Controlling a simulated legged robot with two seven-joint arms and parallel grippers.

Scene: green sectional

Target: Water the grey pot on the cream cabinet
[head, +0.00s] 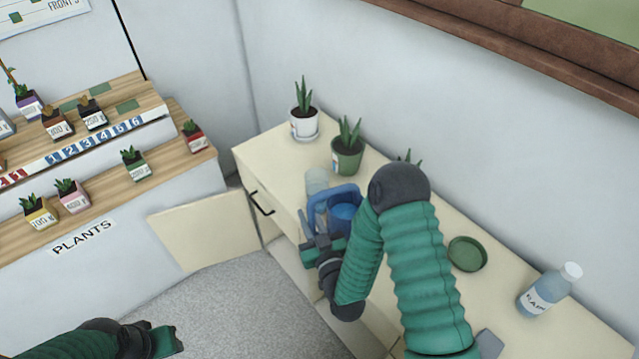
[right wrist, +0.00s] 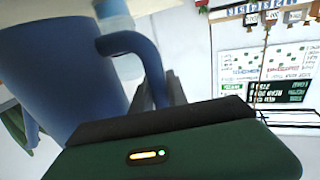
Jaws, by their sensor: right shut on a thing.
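The cream cabinet (head: 279,158) runs along the right wall. My right gripper (head: 322,243) is shut on the handle of a blue watering can (head: 345,196), at the cabinet's front edge. The can (right wrist: 60,75) and its curved handle fill the left of the right wrist view. On the cabinet stand a white pot on a saucer (head: 304,126) and a green pot (head: 347,160), each with a spiky plant. More leaf tips (head: 408,158) show behind my right arm; their pot is hidden. No pot is clearly grey. My left gripper (head: 170,341) is low at the left, its jaws unclear.
A clear container (head: 317,181) is beside the can. A green dish (head: 467,253) and a labelled bottle (head: 549,290) stand farther right. A cabinet door (head: 205,230) hangs open. A stepped plant stand (head: 165,170) is at the left. Grey floor lies between.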

